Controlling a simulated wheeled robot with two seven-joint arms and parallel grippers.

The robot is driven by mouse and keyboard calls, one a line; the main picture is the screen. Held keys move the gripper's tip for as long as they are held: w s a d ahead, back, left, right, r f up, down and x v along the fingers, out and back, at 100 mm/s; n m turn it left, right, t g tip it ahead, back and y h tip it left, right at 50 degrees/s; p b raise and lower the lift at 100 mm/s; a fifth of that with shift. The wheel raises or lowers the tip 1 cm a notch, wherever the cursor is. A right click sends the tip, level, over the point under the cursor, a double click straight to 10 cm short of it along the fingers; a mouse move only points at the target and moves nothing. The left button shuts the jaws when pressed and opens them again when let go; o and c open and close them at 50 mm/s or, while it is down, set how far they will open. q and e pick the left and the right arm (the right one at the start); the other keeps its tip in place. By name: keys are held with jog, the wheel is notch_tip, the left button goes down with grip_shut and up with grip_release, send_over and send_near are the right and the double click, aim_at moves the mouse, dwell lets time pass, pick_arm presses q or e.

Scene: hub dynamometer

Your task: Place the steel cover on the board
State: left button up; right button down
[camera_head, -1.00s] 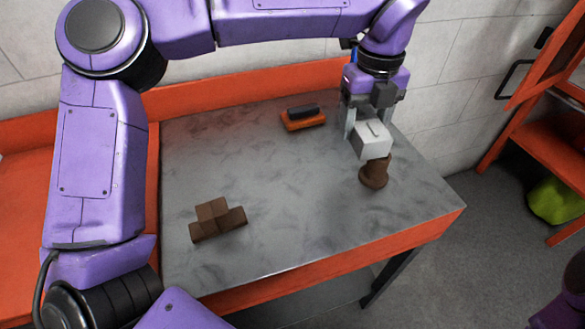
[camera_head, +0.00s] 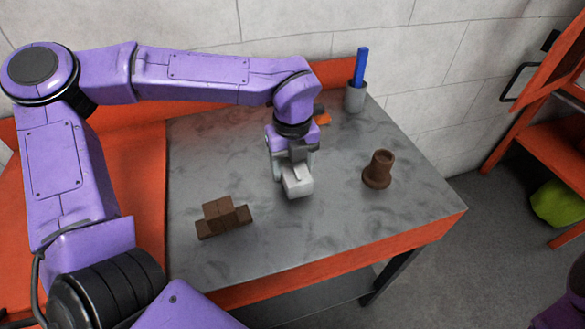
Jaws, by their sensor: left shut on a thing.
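My left gripper (camera_head: 291,168) is shut on a light grey box-shaped piece, which looks like the steel cover (camera_head: 299,184). It holds the cover over the middle of the grey table; the gap beneath the cover is hard to judge. No clear board shows. A small orange piece (camera_head: 323,118), seen earlier with a dark block on it, is mostly hidden behind my left wrist. My right gripper is not in view; only a bit of purple shows at the lower right corner.
On the grey tabletop (camera_head: 350,215), a stepped brown block (camera_head: 225,218) lies front left and a brown flanged cylinder (camera_head: 379,170) stands at right. A grey cup (camera_head: 355,97) holding a blue stick (camera_head: 361,66) stands at the back. The front right tabletop is clear.

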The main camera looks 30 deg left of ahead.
pick_arm(q)
jog(key=shift+f, duration=1.05)
jog(key=o, duration=1.4)
jog(key=shift+c, duration=0.2)
notch_tip(320, 180, up, 12)
jog(key=shift+r, duration=0.2)
